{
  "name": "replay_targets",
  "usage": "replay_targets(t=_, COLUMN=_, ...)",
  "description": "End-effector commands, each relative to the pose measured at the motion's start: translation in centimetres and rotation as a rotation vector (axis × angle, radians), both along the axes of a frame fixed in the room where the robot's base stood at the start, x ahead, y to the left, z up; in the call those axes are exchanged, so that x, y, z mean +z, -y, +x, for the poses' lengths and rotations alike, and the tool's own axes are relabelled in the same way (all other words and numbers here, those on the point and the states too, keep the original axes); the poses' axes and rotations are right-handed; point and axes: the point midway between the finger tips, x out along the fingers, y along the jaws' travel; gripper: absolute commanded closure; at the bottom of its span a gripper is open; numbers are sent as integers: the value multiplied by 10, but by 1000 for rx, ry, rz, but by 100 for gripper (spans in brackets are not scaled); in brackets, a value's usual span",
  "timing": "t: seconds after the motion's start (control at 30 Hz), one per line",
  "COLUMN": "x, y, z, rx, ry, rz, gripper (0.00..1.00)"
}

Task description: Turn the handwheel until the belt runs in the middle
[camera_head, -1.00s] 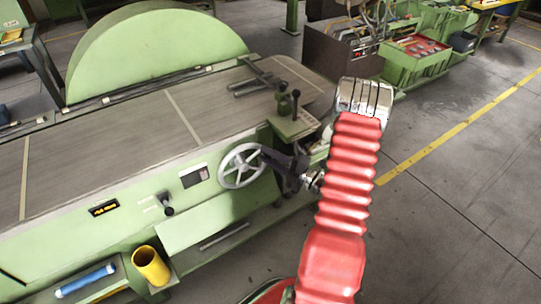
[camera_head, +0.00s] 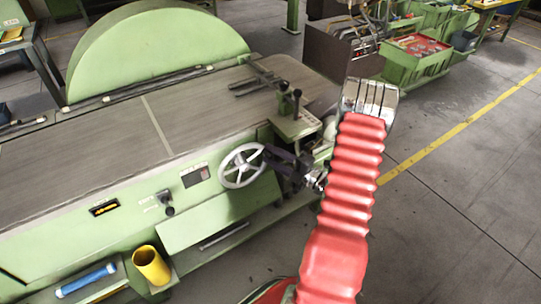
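The handwheel (camera_head: 228,173), a pale spoked wheel, is on the front of the green belt machine (camera_head: 212,211). The wide grey belt (camera_head: 100,150) lies along the machine's top, with a pale seam (camera_head: 155,124) across it. My gripper (camera_head: 268,155), dark, is at the upper right of the wheel's rim and seems to touch it. The fingertips are small and partly merge with the rim, so whether they are closed on it is unclear. My red arm covers the area to the right of the wheel.
A yellow cup (camera_head: 151,265) and a blue tube (camera_head: 86,280) sit on low trays in front. Open floor with a yellow line (camera_head: 455,132) lies at right.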

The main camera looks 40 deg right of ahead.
Motion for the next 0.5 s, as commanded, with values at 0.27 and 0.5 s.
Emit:
replay_targets(t=0.27, x=-3, y=10, z=-39, rx=-2, ry=-1, rz=2, gripper=64)
replay_targets(t=0.5, x=-5, y=18, z=-72, rx=-1, ry=-1, rz=3, gripper=64)
